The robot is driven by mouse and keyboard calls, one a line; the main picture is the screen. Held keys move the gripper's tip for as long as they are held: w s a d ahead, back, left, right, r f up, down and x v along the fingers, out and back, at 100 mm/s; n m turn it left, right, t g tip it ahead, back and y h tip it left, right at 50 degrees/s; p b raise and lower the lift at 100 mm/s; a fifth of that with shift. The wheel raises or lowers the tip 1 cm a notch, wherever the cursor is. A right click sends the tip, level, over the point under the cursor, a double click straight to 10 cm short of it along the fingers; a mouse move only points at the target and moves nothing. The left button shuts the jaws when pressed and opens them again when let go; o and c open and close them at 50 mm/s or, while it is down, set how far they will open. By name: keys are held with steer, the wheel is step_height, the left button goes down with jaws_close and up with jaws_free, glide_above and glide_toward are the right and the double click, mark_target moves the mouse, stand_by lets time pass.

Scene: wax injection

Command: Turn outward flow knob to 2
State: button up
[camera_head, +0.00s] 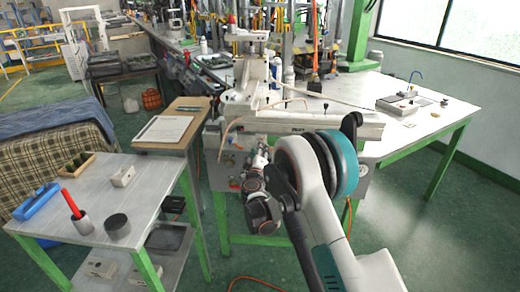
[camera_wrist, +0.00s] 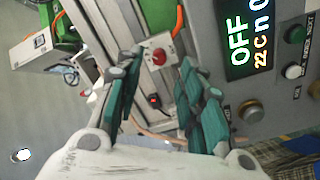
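The wax injection machine (camera_head: 300,121) stands at the centre of the head view, behind my arm. In the wrist view its control panel (camera_wrist: 222,100) is at right, with a lit display (camera_wrist: 245,42) reading OFF and 22 C. A brass-coloured knob (camera_wrist: 250,112) sits low on the panel. Another knob (camera_wrist: 315,88) is cut by the right edge. I cannot tell which is the outward flow knob. My gripper (camera_wrist: 160,68) is open, with nothing between its fingers. The knobs lie right of the fingers, apart from them. In the head view, my arm partly hides the machine's front.
A red button on a pale plate (camera_wrist: 159,57) shows beyond the fingers. A white side table (camera_head: 150,190) stands at left and a white workbench (camera_head: 440,110) at right.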

steer(key=w+b, duration=0.1)
steer(key=w, duration=0.3)
steer(key=shift+w, duration=0.3)
jaws_close()
